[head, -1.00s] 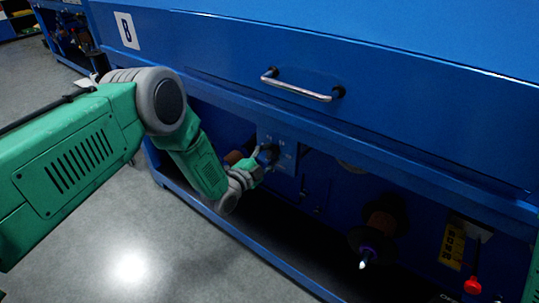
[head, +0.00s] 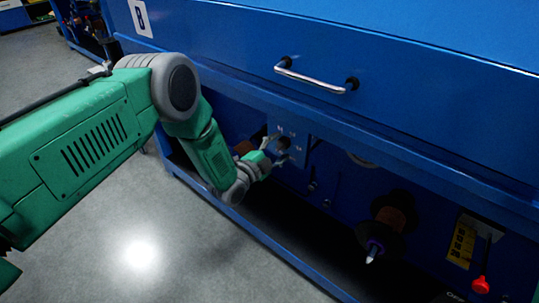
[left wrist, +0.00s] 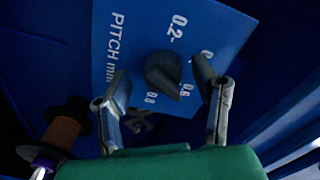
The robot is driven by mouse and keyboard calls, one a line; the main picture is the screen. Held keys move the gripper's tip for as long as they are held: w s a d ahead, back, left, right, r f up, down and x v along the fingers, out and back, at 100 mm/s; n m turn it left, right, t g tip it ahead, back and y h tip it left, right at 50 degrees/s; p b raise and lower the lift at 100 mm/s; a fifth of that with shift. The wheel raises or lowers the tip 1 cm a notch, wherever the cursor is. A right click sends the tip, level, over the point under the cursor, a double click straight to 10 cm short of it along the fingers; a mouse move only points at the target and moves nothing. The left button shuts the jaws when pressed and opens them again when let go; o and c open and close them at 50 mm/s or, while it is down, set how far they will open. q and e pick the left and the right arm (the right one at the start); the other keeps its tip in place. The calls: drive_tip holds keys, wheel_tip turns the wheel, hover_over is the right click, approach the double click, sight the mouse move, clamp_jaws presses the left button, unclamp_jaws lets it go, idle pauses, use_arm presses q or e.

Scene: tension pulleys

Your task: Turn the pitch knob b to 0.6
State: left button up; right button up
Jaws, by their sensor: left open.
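The dark pitch knob (left wrist: 162,70) sits on a blue panel (left wrist: 125,45) printed "PITCH mm", with 0.2, 0.6 and 0.8 readable around it. Another mark is mostly hidden behind a finger. I cannot tell for sure which number the knob points to. My left gripper (left wrist: 161,78) is open, one finger on each side of the knob, with no clear contact. In the head view the left gripper (head: 276,150) reaches under the blue machine's ledge to the knob (head: 285,144) on its small panel. My right gripper is not in view.
A drawer handle (head: 317,77) sticks out above the ledge. A dark spool with a brown core (head: 390,222) and a red-tipped lever (head: 481,285) are to the right. Another brown spool (left wrist: 62,132) is at lower left in the wrist view. Grey floor lies in front.

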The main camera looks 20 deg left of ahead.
use_arm(q)
drive_tip(key=v, duration=1.1)
drive_tip(key=shift+s, duration=0.15)
